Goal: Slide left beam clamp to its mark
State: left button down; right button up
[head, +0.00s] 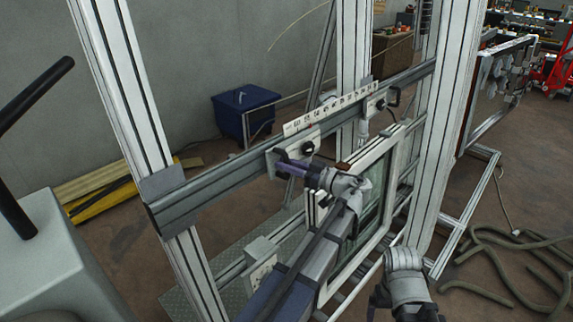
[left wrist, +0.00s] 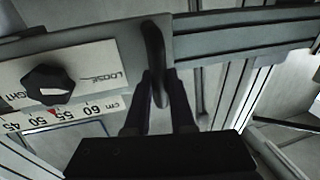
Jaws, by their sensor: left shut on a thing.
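The left beam clamp (head: 312,136) is a pale plate with a black knob on the horizontal grey beam. In the left wrist view its plate (left wrist: 105,62) bears the word LOOSE and a knob (left wrist: 48,85); the knob's white line points roughly toward LOOSE. A small red pointer below the knob sits between 50 and 55 on the cm scale (left wrist: 80,112). My left gripper (head: 285,165) is shut on the clamp's dark handle (left wrist: 153,50), with a finger on each side of it. I cannot make out the mark. My right arm shows at the bottom right; its fingers are unclear.
A second clamp (head: 376,104) sits farther right on the beam (head: 220,180). White uprights (head: 125,90) stand at both ends. A framed glass panel (head: 372,195) stands below the beam. A blue bin (head: 245,108) is behind, and hoses (head: 510,260) lie on the floor at right.

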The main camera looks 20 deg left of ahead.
dwell(0.6)
pick_arm(q)
jog(key=w+d, duration=0.1)
jog(key=w, duration=0.2)
jog(key=w+d, duration=0.1)
jog(key=w, duration=0.2)
jog(key=w+d, duration=0.1)
jog(key=w, duration=0.2)
jog(key=shift+w+d, duration=0.2)
jog(key=shift+w, duration=0.2)
jog(key=shift+s, duration=0.2)
jog(key=c, duration=0.8)
grip_release()
jog(key=shift+o, duration=0.2)
send_near(297, 147)
jog(key=shift+s+d, duration=0.15)
jog(key=shift+d, duration=0.85)
